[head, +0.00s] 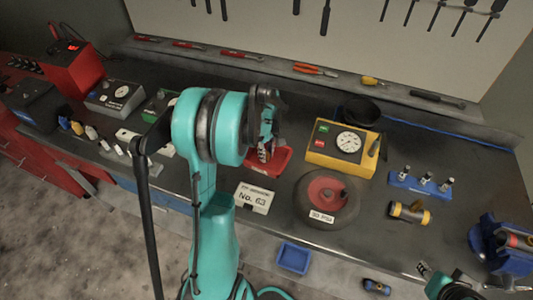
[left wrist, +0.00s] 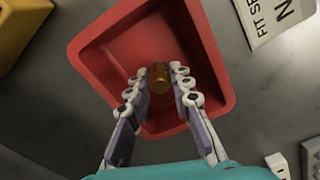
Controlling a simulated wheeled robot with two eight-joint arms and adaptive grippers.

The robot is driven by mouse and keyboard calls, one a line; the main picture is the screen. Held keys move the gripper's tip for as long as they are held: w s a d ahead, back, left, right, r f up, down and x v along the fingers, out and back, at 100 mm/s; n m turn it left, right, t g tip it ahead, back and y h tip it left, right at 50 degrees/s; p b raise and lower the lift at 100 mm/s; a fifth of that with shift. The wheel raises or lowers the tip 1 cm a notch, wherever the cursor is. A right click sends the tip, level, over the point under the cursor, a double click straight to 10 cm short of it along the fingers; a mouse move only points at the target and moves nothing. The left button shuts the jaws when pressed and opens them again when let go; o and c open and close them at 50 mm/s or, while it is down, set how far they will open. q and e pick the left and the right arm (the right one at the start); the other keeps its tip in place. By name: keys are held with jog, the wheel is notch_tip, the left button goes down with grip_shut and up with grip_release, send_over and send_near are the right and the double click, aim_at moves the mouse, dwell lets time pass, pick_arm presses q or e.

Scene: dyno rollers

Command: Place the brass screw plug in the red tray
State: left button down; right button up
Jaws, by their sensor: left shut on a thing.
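The brass screw plug (left wrist: 158,76) shows in the left wrist view between the fingertips of my left gripper (left wrist: 158,84), which is shut on it. The red tray (left wrist: 98,62) lies below the plug, and the plug appears over the inside of the tray. How high it is held I cannot tell. In the head view my left gripper (head: 264,153) points down at the red tray (head: 284,160) and hides part of it; the plug is not clear there. My right gripper (head: 423,268) shows only in part at the bottom right, and its state is unclear.
A yellow gauge box (head: 318,157) stands right of the tray. A wheel with a red hub (head: 325,191) and a "No. 63" sign (head: 254,198) are in front. A blue holder (head: 420,185) and a yellow-ended cylinder (head: 409,212) lie farther right.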

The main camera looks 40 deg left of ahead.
pick_arm(q)
jog(key=c, duration=1.3)
grip_release()
jog(key=shift+f, duration=0.15)
jog(key=shift+c, duration=0.2)
jog(key=shift+r, duration=0.2)
notch_tip(320, 180, up, 12)
jog(key=f+p, duration=0.1)
jog(key=p, duration=0.2)
jog(key=s+d+r+m+t, duration=0.2)
jog(key=s+d+m, duration=0.4)
jog(key=d, duration=0.5)
jog(key=s+d+r+m+t, duration=0.3)
jog(key=s+d+m+t, duration=0.2)
jog(key=d+m, duration=0.5)
jog(key=shift+s+d+m, duration=0.4)
jog(key=shift+s+d, duration=0.35)
jog(key=shift+s, duration=0.2)
jog(key=shift+r, duration=0.1)
